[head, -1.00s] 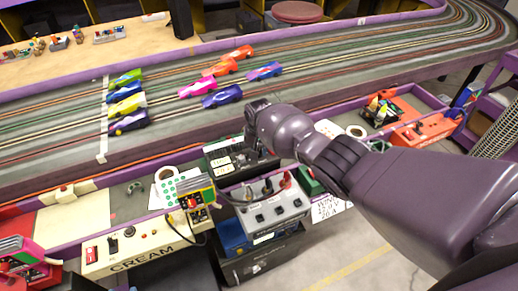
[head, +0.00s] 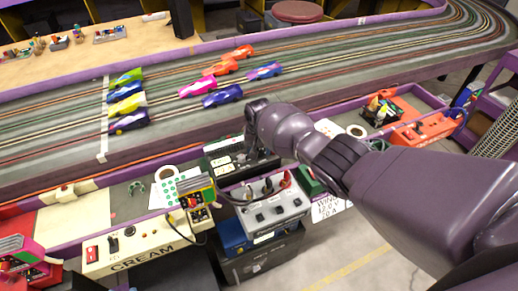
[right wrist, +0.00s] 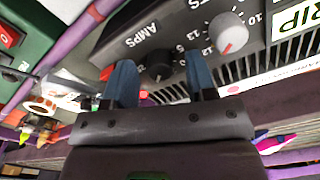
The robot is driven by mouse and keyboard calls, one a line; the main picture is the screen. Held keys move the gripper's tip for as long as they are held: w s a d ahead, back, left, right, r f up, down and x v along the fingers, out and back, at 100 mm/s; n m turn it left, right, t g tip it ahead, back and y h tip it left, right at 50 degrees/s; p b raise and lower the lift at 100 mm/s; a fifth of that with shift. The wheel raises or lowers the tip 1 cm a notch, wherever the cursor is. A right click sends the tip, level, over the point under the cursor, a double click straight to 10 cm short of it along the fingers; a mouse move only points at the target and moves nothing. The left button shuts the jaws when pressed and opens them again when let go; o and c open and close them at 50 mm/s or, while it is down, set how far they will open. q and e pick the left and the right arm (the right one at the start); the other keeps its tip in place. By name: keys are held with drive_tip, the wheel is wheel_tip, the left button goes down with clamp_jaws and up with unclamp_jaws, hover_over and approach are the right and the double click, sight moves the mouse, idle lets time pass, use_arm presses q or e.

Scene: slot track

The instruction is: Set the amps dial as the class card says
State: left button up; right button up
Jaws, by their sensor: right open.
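In the right wrist view, the black amps dial (right wrist: 158,62) sits on a dark panel (right wrist: 120,40) under the word AMPS. My right gripper (right wrist: 161,74) is open, with one blue-grey finger to each side of the dial. I cannot tell whether the fingers touch it. A second knob (right wrist: 228,33), grey with a red mark, is on the same panel beside a number scale. In the head view, my right gripper (head: 258,155) is bent down at the black box (head: 222,148), and the wrist hides part of it. My left gripper is not in view.
A grey unit (head: 275,212) with plugs and cables stands in front of the black box. A cream control panel (head: 140,243) is at the left. Several toy cars (head: 222,96) stand on the slot track (head: 330,75) behind. A red tool case (head: 425,129) is at the right.

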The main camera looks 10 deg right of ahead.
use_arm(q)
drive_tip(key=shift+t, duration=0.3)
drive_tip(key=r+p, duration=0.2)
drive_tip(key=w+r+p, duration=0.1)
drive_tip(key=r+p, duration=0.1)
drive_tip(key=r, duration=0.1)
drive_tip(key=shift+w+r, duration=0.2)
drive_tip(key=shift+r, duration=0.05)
use_arm(e)
wheel_tip(320, 180, up, 11)
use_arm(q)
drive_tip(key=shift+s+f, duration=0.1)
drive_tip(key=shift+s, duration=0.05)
use_arm(e)
drive_tip(key=shift+f, duration=0.15)
